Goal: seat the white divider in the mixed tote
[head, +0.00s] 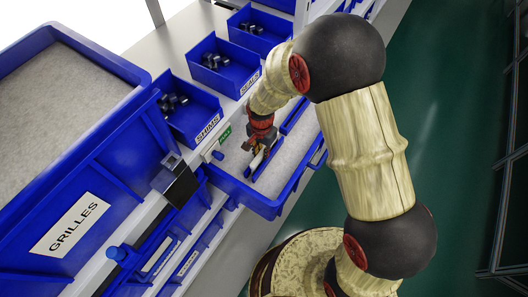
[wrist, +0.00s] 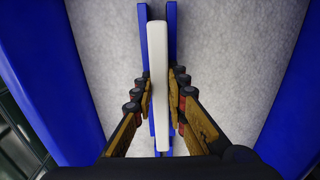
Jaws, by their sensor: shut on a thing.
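My gripper (head: 258,146) is down over the pulled-out blue tote and is shut on the white divider (wrist: 159,80). In the wrist view, both fingers press on the divider's sides and it stands on edge, running up and down the picture. Two parallel blue rails (wrist: 144,30) show on either side of its far end, with a narrow gap between them. The divider lines up closely with this gap. I cannot tell how deep it sits between the rails. The mixed tote (head: 268,207) has a pale grey floor, and its blue walls (wrist: 55,70) flank the wrist view.
Blue bins of dark parts stand on the shelf behind, one labelled SHIMS (head: 196,112), another SEALS (head: 222,66). A large GRILLES tote (head: 70,225) stands at left. A green tag (head: 225,136) sits by the tote's back edge. Green floor (head: 450,130) is open at right.

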